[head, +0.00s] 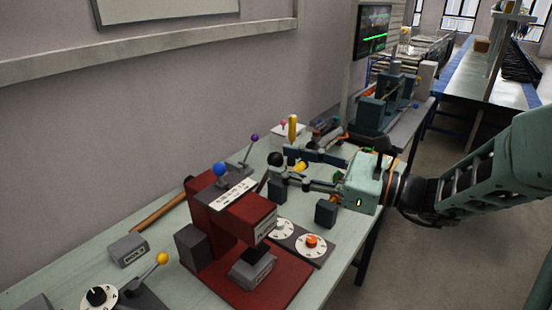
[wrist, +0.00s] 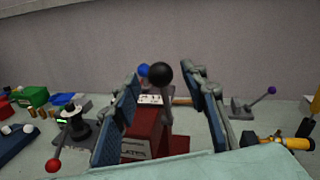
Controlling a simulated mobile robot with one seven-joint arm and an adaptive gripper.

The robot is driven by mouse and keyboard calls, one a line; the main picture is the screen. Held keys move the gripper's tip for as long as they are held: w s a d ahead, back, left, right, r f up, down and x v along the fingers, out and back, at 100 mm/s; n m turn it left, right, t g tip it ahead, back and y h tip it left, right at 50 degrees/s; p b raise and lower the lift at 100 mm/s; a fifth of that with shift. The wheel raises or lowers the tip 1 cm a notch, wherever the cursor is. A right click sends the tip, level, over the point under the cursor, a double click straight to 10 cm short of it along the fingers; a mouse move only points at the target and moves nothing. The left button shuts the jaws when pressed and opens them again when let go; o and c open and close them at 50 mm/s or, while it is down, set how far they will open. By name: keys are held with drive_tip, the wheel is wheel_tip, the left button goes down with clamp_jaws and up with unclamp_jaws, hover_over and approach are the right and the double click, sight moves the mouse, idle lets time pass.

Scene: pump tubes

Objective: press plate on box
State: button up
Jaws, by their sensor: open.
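The dark red press (head: 205,215) stands on the table, with white labels on its top and front. A dark block on its head hangs over a grey box (head: 252,270) with a label. I cannot make out a separate plate. A black ball knob (head: 275,159) tops a lever at the press's far right side. My gripper (head: 284,168) is open, its fingers reaching left around the knob. In the wrist view the black knob (wrist: 162,74) lies between the two fingers, with no visible contact. The red press (wrist: 150,135) shows below it, and a blue ball (wrist: 144,70) behind.
Two white dials (head: 311,245) sit right of the press. A yellow-knobbed lever (head: 162,259) and a grey labelled block (head: 128,250) are on the near left. A purple-knobbed lever (head: 254,138) stands by the wall. Dark blocks (head: 326,212) stand below my gripper.

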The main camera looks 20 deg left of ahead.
sight(276, 158)
drive_tip(key=shift+w+a, duration=0.15)
drive_tip(key=shift+a, duration=0.6)
drive_tip(key=shift+w+a, duration=0.15)
drive_tip(key=shift+a, duration=0.6)
drive_tip(key=shift+c, duration=0.3)
clamp_jaws()
